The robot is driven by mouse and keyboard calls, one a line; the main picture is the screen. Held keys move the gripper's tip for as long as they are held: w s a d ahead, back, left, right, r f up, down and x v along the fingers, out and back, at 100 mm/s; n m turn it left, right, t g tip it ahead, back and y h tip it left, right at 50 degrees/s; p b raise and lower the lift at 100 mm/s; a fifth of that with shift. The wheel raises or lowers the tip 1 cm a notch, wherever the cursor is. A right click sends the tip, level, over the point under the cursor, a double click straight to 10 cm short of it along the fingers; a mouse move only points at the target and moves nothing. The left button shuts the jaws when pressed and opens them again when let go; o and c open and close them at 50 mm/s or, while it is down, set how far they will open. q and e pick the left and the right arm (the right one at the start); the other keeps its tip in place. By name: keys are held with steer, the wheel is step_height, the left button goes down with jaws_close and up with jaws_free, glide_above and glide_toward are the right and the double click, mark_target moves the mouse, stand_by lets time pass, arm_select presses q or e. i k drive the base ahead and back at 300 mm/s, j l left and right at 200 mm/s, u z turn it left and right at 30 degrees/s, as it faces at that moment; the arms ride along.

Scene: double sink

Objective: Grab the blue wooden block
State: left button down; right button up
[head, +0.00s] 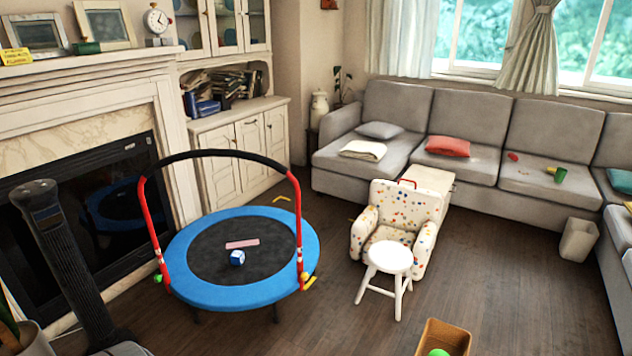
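A small blue block (237,258) with a pale patch on its face rests on the dark mat of a small trampoline (290,277). A flat pink strip (242,244) lies just behind the block on the same mat. The block is in plain view, and nothing touches it from above. It is too small to tell whether it is wooden. Neither of my grippers shows in the head view.
A red and black handlebar (222,153) arches over the trampoline. A white stool (390,258) and a spotted armchair (425,207) stand to its right. A box (455,331) is at the front. Wooden floor (540,290) is clear at right.

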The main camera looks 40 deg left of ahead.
mark_target(237, 257)
steer(key=u, duration=1.95)
steer(key=i+j, duration=0.15)
steer(key=i, duration=0.25)
steer(key=i+j+z, duration=0.1)
steer(key=i, duration=0.3)
steer(key=i+j, duration=0.25)
steer(key=i, duration=0.1)
